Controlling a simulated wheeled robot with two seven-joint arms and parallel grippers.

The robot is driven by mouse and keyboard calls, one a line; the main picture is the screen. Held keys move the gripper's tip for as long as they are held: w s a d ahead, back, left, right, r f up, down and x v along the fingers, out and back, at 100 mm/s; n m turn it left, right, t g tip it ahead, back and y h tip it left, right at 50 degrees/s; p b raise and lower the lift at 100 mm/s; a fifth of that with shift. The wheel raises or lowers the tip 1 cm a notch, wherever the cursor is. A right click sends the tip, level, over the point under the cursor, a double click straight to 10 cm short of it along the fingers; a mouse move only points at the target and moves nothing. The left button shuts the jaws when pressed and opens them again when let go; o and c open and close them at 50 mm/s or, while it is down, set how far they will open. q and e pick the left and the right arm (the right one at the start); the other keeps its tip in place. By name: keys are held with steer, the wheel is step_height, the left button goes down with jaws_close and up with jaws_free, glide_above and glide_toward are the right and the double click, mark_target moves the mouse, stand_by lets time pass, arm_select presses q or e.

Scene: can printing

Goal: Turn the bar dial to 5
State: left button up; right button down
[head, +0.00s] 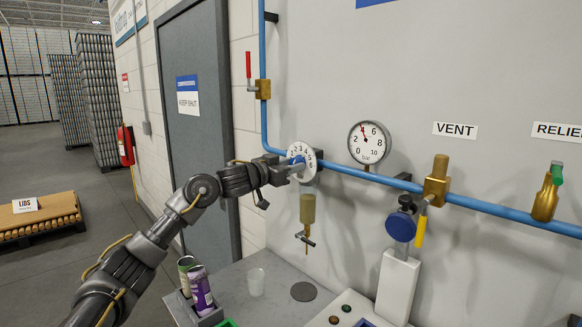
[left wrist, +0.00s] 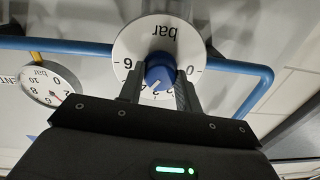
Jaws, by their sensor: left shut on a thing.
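The bar dial is a white numbered disc (head: 309,163) on the blue pipe, with a blue knob at its centre. In the left wrist view the disc (left wrist: 135,45) appears upside down, with 0 at right and 6 at left. My left gripper (head: 293,168) is shut on the blue knob (left wrist: 160,72), one finger on each side. The knob's white mark points down and slightly left there; its exact number is hard to read. A round bar gauge (head: 369,143) hangs to the right, its red needle pointing up, slightly left, near 4. My right gripper is not in view.
A red-handled valve (head: 262,88) is above left of the dial. A hanging brass cylinder with a tap (head: 307,208) is just below it. The VENT valve (head: 436,185) and relief valve (head: 546,195) are further right. Cans (head: 201,290) stand on the bench below.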

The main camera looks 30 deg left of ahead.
arm_select(q)
steer(key=shift+m+b, duration=0.6)
steer(key=shift+m, duration=2)
steer(key=o, duration=1)
